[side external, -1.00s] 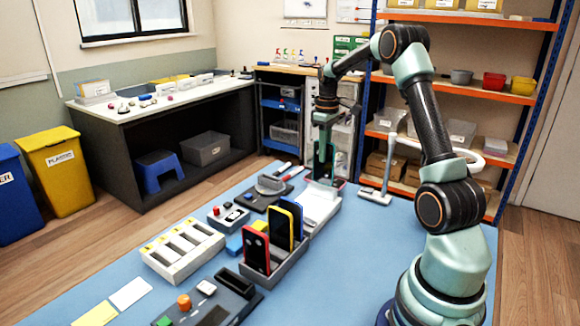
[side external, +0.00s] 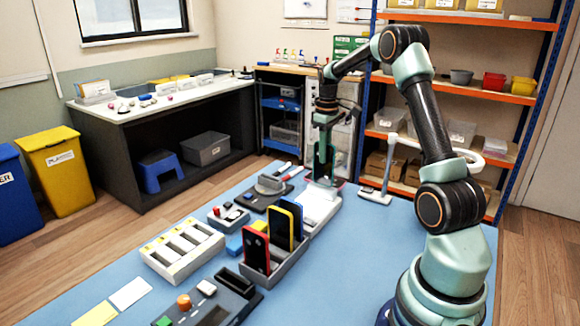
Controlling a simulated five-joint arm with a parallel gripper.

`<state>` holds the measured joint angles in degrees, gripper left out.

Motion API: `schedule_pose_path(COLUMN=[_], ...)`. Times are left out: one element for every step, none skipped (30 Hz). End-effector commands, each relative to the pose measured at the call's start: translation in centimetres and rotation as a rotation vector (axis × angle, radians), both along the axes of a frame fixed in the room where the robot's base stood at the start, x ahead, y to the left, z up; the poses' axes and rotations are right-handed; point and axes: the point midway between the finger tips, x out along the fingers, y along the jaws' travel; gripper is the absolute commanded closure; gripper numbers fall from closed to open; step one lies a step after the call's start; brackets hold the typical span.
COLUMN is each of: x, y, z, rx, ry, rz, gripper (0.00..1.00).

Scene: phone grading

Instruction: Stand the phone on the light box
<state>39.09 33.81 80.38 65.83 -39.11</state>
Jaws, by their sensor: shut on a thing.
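The light box (side external: 318,209) is a low white box on the blue table, just behind the phone rack. My gripper (side external: 324,168) points down over its far end. It is shut on a thin upright object that I take to be the phone (side external: 323,181), small and partly hidden by the fingers. Its lower end is at or just above the far end of the light box; I cannot tell whether they touch.
A grey rack (side external: 285,262) in front holds a red phone (side external: 257,252), a yellow one (side external: 281,228) and a dark blue-edged one (side external: 292,212). A white tray (side external: 183,250) lies left. A white lamp stand (side external: 376,193) stands close right of my gripper.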

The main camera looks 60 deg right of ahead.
Motion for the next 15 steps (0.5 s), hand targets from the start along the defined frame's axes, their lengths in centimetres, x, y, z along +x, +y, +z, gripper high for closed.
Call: schedule_pose_path(x=[0.0,0.0,0.0,0.0,0.0,0.0,0.0,0.0,0.0,0.0,0.0,0.0,0.0,0.0,0.0], y=[0.0,0.0,0.0,0.0,0.0,0.0,0.0,0.0,0.0,0.0,0.0,0.0,0.0,0.0,0.0], z=[0.0,-0.1,-0.2,-0.2,-0.3,-0.4,-0.5,-0.6,-0.8,-0.9,-1.0,-1.1,-1.2,-1.3,-1.4], rx=[0.0,0.0,0.0,0.0,0.0,0.0,0.0,0.0,0.0,0.0,0.0,0.0,0.0,0.0,0.0], ry=[0.0,0.0,0.0,0.0,0.0,0.0,0.0,0.0,0.0,-0.001,-0.001,-0.001,0.0,0.0,0.0], rz=[0.0,0.0,0.0,0.0,0.0,0.0,0.0,0.0,0.0,0.0,0.0,0.0,0.0,0.0,0.0], gripper=[1.0,1.0,1.0,1.0,1.0,1.0,1.0,1.0,1.0,1.0,1.0,1.0,1.0,1.0,1.0])
